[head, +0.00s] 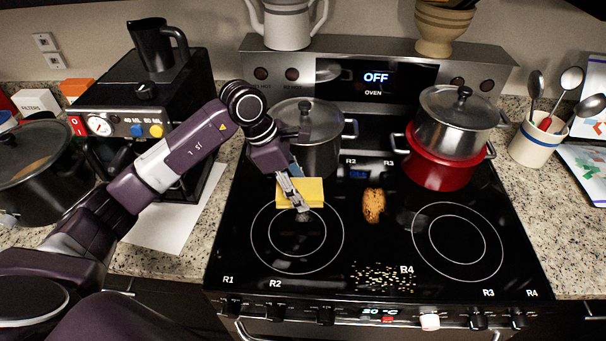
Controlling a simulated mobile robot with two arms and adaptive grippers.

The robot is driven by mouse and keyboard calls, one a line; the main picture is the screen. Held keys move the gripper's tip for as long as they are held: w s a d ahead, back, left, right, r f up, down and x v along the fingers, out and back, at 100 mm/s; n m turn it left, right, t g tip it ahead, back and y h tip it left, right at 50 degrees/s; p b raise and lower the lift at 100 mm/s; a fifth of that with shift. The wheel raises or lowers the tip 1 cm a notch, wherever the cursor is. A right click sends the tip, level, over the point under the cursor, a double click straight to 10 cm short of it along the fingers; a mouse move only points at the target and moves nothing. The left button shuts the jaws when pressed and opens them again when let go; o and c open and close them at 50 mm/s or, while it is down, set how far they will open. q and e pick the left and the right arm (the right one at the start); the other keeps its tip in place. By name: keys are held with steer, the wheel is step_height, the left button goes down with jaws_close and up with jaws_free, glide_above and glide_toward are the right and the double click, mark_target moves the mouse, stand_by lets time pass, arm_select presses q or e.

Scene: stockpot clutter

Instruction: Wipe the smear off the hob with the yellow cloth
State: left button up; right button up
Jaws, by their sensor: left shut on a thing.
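The yellow cloth (313,187) is at the back edge of the front-left burner ring on the black glass hob (345,235). My left gripper (296,203) is shut on the cloth, reaching down over it from behind and the left. I cannot tell whether the cloth presses on the glass. A patch of tan specks (383,277) lies at the front middle of the hob, right of the cloth and nearer the front. I see no other clear smear; part of the glass is hidden under the cloth and gripper. My right gripper is not in view.
A brown, bread-like piece (373,205) lies mid-hob, right of the cloth. A steel stockpot (311,140) stands behind my gripper. A steel pot (452,125) sits on a red pot (440,170) at the back right. The front-right ring is clear.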

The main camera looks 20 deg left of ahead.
arm_select(q)
steer(key=shift+w+a+r+p, duration=0.15)
steer(key=shift+r+p, duration=0.15)
steer(key=shift+r, duration=0.6)
steer(key=shift+w+r+p, duration=0.1)
steer(key=shift+r+p, duration=0.25)
steer(key=shift+r, duration=0.65)
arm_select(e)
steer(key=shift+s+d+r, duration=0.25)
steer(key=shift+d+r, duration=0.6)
arm_select(q)
steer(key=shift+f, duration=0.1)
